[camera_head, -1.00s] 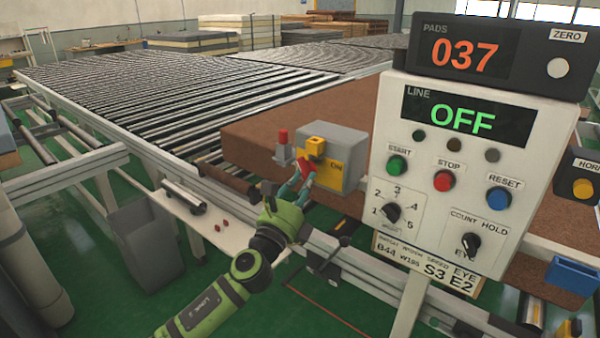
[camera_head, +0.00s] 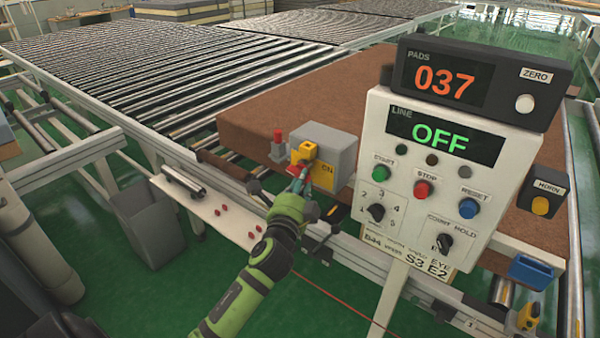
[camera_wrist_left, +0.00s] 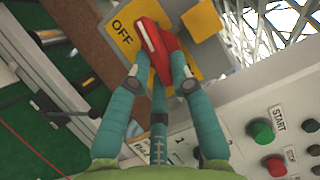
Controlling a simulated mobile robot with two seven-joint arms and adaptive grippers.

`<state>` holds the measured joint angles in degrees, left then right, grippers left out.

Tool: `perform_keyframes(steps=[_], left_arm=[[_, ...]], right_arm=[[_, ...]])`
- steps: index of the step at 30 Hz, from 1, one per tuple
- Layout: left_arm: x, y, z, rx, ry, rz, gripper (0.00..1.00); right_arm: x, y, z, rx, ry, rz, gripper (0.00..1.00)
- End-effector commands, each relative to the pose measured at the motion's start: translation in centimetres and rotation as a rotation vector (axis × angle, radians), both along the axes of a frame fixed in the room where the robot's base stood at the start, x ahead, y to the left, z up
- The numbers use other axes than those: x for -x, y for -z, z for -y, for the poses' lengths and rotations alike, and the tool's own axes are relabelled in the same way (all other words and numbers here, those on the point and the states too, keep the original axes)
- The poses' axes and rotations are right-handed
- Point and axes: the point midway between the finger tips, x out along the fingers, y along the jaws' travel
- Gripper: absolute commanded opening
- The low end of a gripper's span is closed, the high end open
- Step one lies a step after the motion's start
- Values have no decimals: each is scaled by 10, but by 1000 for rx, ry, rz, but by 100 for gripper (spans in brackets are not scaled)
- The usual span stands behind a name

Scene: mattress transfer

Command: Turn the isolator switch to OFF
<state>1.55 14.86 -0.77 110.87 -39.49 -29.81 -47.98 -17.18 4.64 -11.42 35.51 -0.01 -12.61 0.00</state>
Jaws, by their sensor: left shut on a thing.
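The isolator switch is a grey box (camera_head: 336,145) with a yellow plate and a red handle, fixed beside the conveyor. In the left wrist view, the red handle (camera_wrist_left: 158,46) with a pale stripe lies between the teal fingers of my left gripper (camera_wrist_left: 160,76), which are shut on it. The word OFF (camera_wrist_left: 121,31) shows on the yellow plate (camera_wrist_left: 128,48), left of the handle. In the head view, ON is on the plate's right part. My left gripper (camera_head: 299,184) covers much of the handle there. My right gripper is not in view.
The control panel (camera_head: 398,222) stands close to the right of the switch; its line display (camera_head: 440,138) reads OFF. A red-topped post (camera_head: 278,147) stands just left of the switch. A brown pad (camera_head: 245,125) lies behind. A shelf (camera_head: 205,207) holds small red items.

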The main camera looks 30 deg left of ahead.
Motion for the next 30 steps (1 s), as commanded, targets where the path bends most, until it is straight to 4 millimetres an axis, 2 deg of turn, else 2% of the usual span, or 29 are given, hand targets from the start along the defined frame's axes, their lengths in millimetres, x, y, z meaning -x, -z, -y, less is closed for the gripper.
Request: perform_keyframes(steps=[1,9,27,28,29,30], left_arm=[[-1,-11,-1,24,0,9,0],[-1,-12,0,133,1,3,0],[-1,-11,0,166,3,3,0],[-1,-11,0,166,3,3,34],[-1,-11,1,166,3,3,46],[-1,-11,1,166,4,3,46]], right_arm=[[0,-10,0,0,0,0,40],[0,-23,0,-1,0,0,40],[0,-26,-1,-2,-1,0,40],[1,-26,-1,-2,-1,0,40],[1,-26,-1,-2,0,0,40],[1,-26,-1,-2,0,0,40]])
